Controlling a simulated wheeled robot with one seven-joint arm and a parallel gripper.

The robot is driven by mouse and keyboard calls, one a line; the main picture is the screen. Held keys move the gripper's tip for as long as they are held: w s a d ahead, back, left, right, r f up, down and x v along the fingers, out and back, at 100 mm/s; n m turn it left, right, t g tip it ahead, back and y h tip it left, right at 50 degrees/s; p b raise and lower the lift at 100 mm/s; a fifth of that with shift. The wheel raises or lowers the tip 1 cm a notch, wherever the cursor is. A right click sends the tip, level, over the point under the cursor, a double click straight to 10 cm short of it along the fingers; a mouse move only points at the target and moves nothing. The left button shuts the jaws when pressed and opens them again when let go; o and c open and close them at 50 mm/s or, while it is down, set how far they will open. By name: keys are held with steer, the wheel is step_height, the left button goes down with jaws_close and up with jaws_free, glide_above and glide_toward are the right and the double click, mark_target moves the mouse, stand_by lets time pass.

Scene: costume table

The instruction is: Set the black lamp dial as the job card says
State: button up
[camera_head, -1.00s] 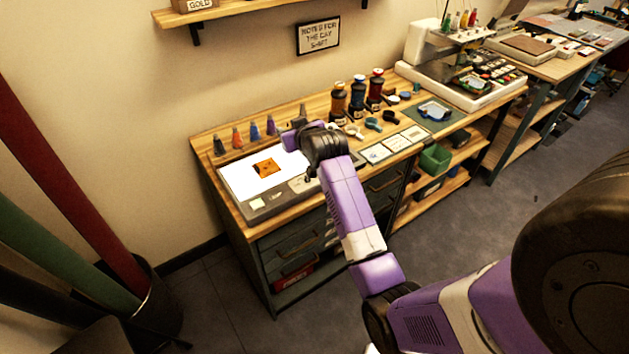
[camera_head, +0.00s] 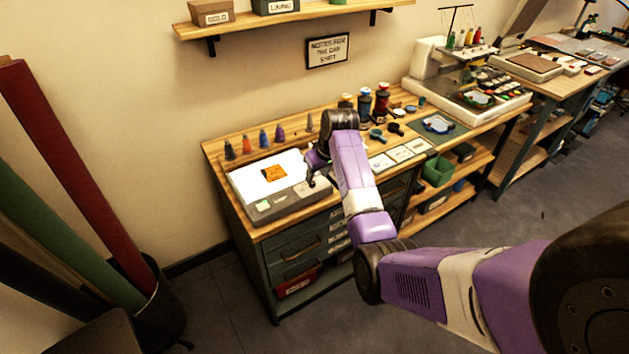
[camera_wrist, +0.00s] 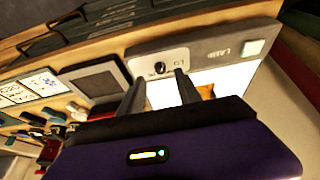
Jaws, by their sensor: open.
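The black lamp dial (camera_wrist: 160,67) is a small round knob on the grey front panel (camera_wrist: 200,52) of the light box, beside a small "LO" mark. Its exact setting is too small to tell. In the head view the light box (camera_head: 240,187) has a lit white top, and I cannot make out the dial by my gripper (camera_head: 313,172). In the wrist view my gripper (camera_wrist: 159,82) is open and empty, its two fingers pointing at the panel on either side of the dial, apparently short of it. I cannot tell which paper is the job card.
An orange square (camera_head: 275,173) lies on the lit top. Several coloured cones stand behind it. White cards (camera_head: 398,154), bottles (camera_head: 381,100) and dark-handled tools are to the right. Drawers are below.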

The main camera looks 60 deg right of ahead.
mark_target(313, 183)
steer(key=shift+x, duration=2.45)
jaws_close()
